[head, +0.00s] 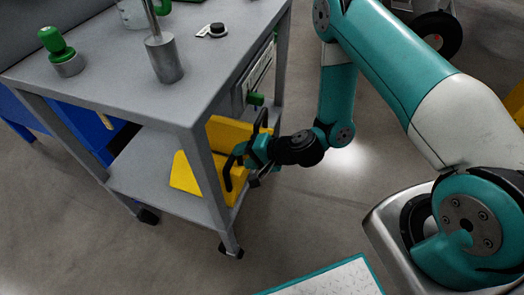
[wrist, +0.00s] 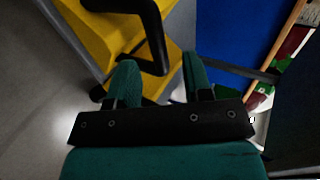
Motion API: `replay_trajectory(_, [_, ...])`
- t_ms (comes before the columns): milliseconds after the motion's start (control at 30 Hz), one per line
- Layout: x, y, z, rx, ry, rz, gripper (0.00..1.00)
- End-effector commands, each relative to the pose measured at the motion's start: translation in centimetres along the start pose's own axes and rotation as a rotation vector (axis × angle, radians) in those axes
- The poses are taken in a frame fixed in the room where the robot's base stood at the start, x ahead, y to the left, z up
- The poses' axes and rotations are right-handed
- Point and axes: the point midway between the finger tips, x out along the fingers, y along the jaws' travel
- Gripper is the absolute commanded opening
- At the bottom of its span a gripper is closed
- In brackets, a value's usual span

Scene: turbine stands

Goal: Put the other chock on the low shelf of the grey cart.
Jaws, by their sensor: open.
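A yellow chock (wrist: 98,35) with a bent black handle (wrist: 152,35) shows in the wrist view. Yellow wedge-shaped surfaces (head: 183,177) also show on the low shelf (head: 140,180) of the grey cart (head: 120,85) in the head view. The cart leg and my gripper partly hide them, so I cannot tell whether they are one chock or two. My gripper (wrist: 160,72) is open at the side of the cart, by the yellow. In the wrist view the handle's lower part lies between or just beyond my fingertips; contact is unclear.
The cart top holds a green-knobbed piece (head: 60,52), a metal cylinder with a rod (head: 164,58) and a small black-capped part (head: 217,30). A blue panel (head: 80,125) is behind the cart. A black wheel (head: 438,34) and a yellow object (head: 515,100) are at right.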

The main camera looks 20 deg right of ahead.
Motion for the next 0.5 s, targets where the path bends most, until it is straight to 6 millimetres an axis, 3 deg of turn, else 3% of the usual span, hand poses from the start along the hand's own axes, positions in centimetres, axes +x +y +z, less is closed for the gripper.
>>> replay_trajectory(200, [-4.9,-0.1,-0.1,0.008,0.004,0.0,0.46])
replay_trajectory(500, [-7.9,-0.8,0.1,-0.024,-0.014,-0.011,0.46])
